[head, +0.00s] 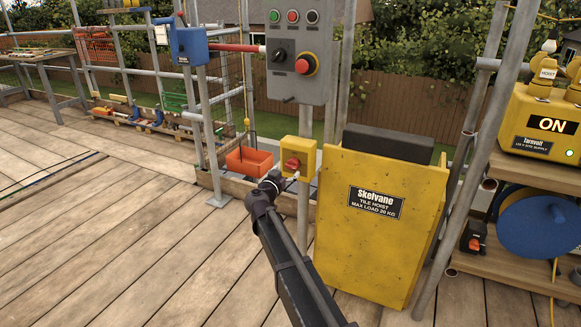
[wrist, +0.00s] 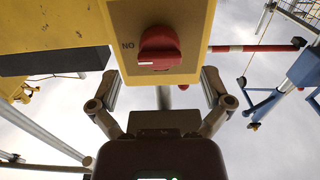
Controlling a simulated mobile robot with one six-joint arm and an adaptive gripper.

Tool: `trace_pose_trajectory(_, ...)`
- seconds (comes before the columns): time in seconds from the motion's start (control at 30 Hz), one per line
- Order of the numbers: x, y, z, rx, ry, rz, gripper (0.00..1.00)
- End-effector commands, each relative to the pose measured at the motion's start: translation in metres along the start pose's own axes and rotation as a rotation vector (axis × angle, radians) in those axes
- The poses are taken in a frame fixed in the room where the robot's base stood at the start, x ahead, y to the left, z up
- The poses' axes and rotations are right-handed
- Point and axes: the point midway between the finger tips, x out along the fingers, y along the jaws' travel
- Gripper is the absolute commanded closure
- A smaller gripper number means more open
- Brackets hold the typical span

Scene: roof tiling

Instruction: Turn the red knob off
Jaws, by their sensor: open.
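The red knob (head: 292,164) sits on the front of a small yellow switch box (head: 298,147) on a grey post. The wrist view, turned upside down, shows the red knob (wrist: 160,45) close up, with an "ON" mark beside it on the yellow box (wrist: 193,15). A short white mark shows on the knob's edge; I cannot tell surely which position it points to. My gripper (wrist: 158,86) is open and empty, its two fingers apart on either side below the knob in that view, not touching it. In the head view my gripper (head: 284,180) is at the box, partly hiding its lower part.
A grey control panel (head: 300,90) with a black switch and red button hangs above. A yellow tile hoist (head: 378,240) stands to the right. An orange tray (head: 249,161) is just left of the box. A yellow supply unit (head: 535,115) reads ON. The plank deck at left is clear.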

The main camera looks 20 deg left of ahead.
Motion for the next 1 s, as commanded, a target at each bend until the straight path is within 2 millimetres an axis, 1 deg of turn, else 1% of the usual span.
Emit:
trace_pose_trajectory(0.03,0.010,-0.001,0.000,0.000,0.000,0.002,0.01)
trace_pose_trajectory(0.1,0.019,-0.001,0.000,0.000,0.000,0.003,0.01)
trace_pose_trajectory(0.3,0.038,0.000,0.000,0.000,0.000,0.001,0.01)
trace_pose_trajectory(0.47,0.043,0.001,0.000,0.000,0.000,0.001,0.01)
trace_pose_trajectory(0.77,0.044,0.001,0.000,0.000,0.000,0.001,0.01)
trace_pose_trajectory(0.87,0.044,0.001,0.000,0.000,0.000,0.001,0.28)
trace_pose_trajectory(0.9,0.044,0.001,0.000,0.000,0.000,0.001,0.40)
trace_pose_trajectory(0.97,0.044,0.001,0.000,0.000,0.000,0.001,0.57)
trace_pose_trajectory(1.0,0.044,0.001,0.000,0.000,0.000,0.001,0.69)
